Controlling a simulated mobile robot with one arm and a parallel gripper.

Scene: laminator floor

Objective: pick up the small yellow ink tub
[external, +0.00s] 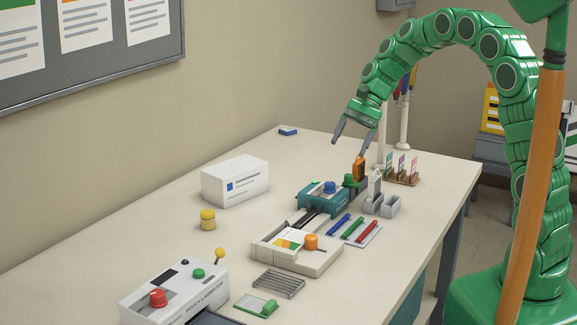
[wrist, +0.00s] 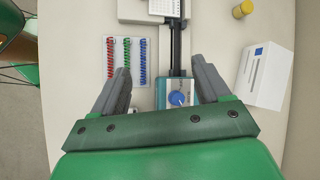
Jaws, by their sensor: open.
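The small yellow ink tub (external: 208,219) stands upright on the table, in front of the white box in the external view. In the wrist view the yellow tub (wrist: 243,9) shows at the top right, near the frame's edge. My gripper (external: 352,147) is open and empty, high above the far part of the table. The tub is well to the left of it and nearer the camera in the external view. In the wrist view my gripper (wrist: 165,77) has its two fingers apart, above the teal device with the blue knob.
A white box (external: 235,181) stands near the tub. A teal device (external: 323,198), a tray of coloured combs (external: 355,229), a white trimmer (external: 296,250) and a pouch laminator (external: 173,290) stand on the table (external: 100,262). The table is bare left of the tub.

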